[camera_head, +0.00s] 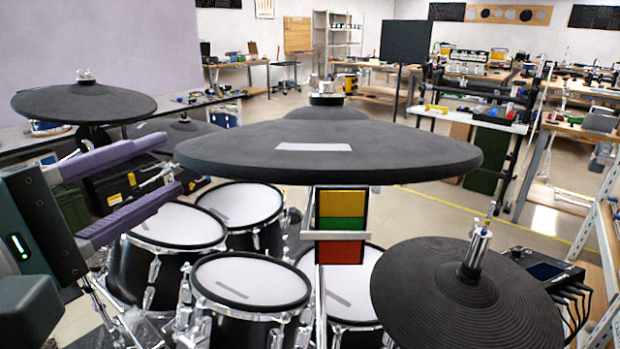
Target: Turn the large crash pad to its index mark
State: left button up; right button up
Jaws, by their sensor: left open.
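The large crash pad (400,152) is a wide dark grey disc in the middle of the head view, nearly level. A pale grey strip (313,147) lies on its top, toward the front and a little left of centre. Below its front edge hangs an upright plate (341,210) with yellow, green and red bands and a pale bar across it. I cannot tell which of these is the index mark. My left gripper (174,164) has purple fingers, open and empty, just left of the pad's left rim. The rim lies level with the gap between the fingertips. My right gripper is out of view.
Several white-headed drums (250,280) stand below the pad. A ridged dark cymbal pad (465,295) is at the lower right, beside a drum module (545,268). Another dark pad (84,103) is at the upper left. Workbenches stand far behind.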

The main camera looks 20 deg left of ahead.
aim_at(212, 136)
pick_arm(q)
jog(key=shift+w+a+f+n, duration=0.25)
jog(key=shift+n, duration=0.35)
jog(key=w, duration=0.4)
jog(key=w+p, duration=0.1)
jog(key=w, duration=0.4)
jog(key=shift+w+d, duration=0.2)
jog(key=shift+w, duration=0.05)
grip_shut()
jog(key=shift+r, duration=0.1)
jog(key=shift+r+t+y, duration=0.2)
jog(key=shift+t+y, duration=0.1)
